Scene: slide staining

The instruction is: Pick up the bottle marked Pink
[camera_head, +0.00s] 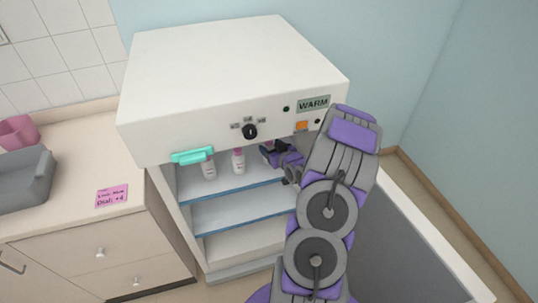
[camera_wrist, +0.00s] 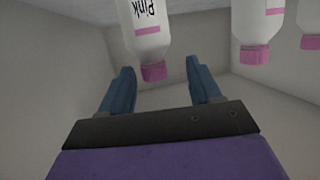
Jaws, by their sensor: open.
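The bottle marked Pink (camera_wrist: 147,35) is white with a pink cap and appears upside down at the top of the wrist view, its label facing the camera. My gripper (camera_wrist: 162,72) is open and empty. In that view, the bottle's cap lies between the two blue fingertips, closer to the left one, with no contact visible. In the head view my gripper (camera_head: 276,153) reaches into the cabinet's upper level, right of two white bottles. The bottle in front of it is mostly hidden there by the cabinet front and my gripper.
Two more pink-capped white bottles show in the wrist view, one nearer (camera_wrist: 257,28) and one at the edge (camera_wrist: 311,22). The white cabinet (camera_head: 220,75) has blue shelves (camera_head: 235,211), a teal handle (camera_head: 192,156) and an overhanging front. A pink note (camera_head: 112,196) lies on the left counter.

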